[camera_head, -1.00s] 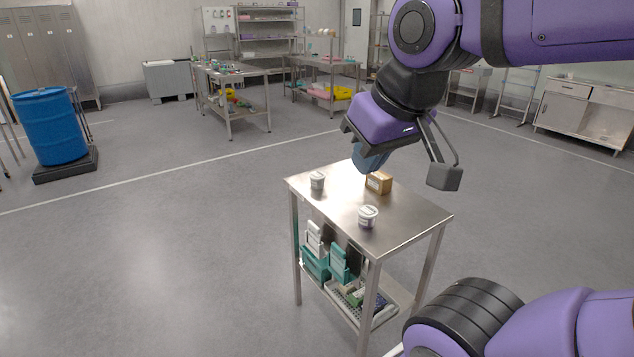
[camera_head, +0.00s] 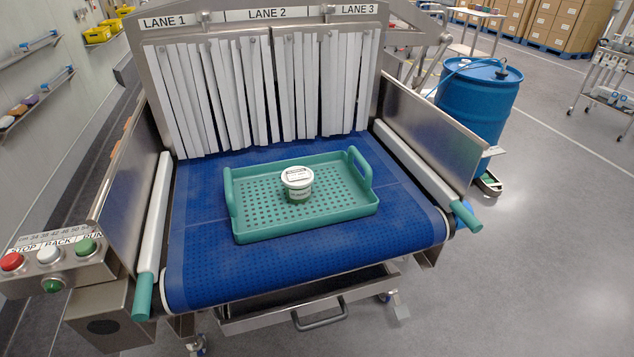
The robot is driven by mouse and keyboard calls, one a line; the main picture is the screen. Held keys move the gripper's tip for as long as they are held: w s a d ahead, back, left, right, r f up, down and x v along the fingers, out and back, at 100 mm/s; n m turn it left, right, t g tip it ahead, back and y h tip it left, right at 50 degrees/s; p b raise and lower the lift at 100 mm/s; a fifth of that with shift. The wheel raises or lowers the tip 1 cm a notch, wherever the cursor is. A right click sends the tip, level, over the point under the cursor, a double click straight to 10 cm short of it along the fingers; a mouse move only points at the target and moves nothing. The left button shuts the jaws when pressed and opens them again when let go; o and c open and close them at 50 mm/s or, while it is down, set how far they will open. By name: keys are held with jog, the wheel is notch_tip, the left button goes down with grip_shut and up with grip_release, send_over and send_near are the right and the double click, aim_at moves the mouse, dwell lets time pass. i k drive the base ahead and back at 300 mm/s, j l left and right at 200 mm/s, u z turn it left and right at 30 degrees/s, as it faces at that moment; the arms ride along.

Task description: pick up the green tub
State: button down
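A small tub (camera_head: 298,191) with a white lid and a greenish body stands upright in the camera_head view. It sits inside a teal perforated tray (camera_head: 308,229), near the middle of its floor. The tray lies on the blue conveyor belt (camera_head: 205,275), in front of the strip curtain. A label shows on the lid, but its print is too small to read. My gripper and arm are not in this view.
White curtain strips (camera_head: 262,90) hang across the tunnel mouth under LANE 1, LANE 2 and LANE 3 signs. Metal side walls with rails flank the belt. A button panel (camera_head: 50,260) is at left. A blue drum (camera_head: 478,100) stands at right. Floor is open at lower right.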

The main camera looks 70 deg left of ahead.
aim_at(297, 181)
jog(key=j+u, duration=0.15)
jog(key=u, duration=2.2)
